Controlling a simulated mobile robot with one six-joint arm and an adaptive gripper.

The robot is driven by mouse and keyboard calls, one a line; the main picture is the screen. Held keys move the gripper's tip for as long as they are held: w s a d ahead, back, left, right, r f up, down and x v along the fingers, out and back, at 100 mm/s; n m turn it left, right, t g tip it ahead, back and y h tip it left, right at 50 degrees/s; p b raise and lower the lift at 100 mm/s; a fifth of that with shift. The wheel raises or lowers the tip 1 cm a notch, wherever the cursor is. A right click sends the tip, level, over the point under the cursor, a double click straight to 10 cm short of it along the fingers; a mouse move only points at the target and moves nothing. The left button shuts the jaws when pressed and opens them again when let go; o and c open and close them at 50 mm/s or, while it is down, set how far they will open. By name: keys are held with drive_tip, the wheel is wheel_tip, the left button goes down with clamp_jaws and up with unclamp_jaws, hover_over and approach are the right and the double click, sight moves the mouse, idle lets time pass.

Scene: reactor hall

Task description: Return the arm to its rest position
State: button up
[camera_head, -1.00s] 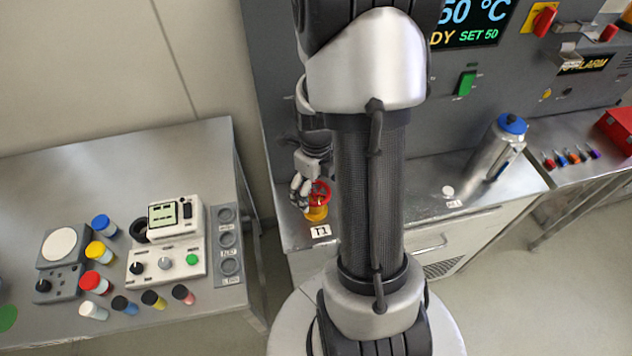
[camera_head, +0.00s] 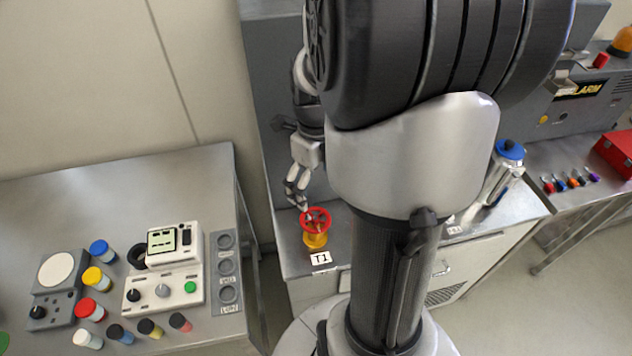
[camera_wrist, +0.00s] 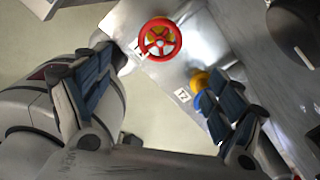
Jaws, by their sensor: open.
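My gripper (camera_head: 298,190) is above and slightly left of a red handwheel (camera_head: 316,219) on a yellow valve body (camera_head: 315,240), by the T1 label (camera_head: 320,258). In the wrist view my gripper (camera_wrist: 155,72) has its fingers spread wide with nothing between them. The red handwheel (camera_wrist: 160,38) lies beyond the fingertips there, apart from them. My arm covers the middle of the head view.
A T2 label (camera_wrist: 183,95) and a yellow-and-blue part (camera_wrist: 200,79) sit near the right finger. A blue-capped flask (camera_head: 503,172) stands right of my arm. The left table (camera_head: 100,185) holds vials and instruments. A red box (camera_head: 617,150) is far right.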

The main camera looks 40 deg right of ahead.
drive_tip(key=shift+a, duration=0.1)
idle(0.3)
drive_tip(key=s+a+r+n+t+b, duration=0.2)
drive_tip(key=a+n, duration=0.7)
drive_tip(key=n, duration=0.7)
drive_tip(key=s+a+r+n+t+b, duration=0.2)
drive_tip(key=s+a+r+n, duration=0.3)
drive_tip(key=a+n, duration=0.5)
drive_tip(key=s+n, duration=0.1)
drive_tip(key=n, duration=0.5)
drive_tip(key=shift+r, duration=0.2)
drive_tip(key=shift+s+a+n+t, duration=0.15)
drive_tip(key=shift+s+a+n, duration=0.1)
drive_tip(key=shift+n, duration=0.5)
drive_tip(key=shift+s+a+n+t, duration=0.15)
drive_tip(key=shift+a+n, duration=0.05)
drive_tip(key=shift+n, duration=0.55)
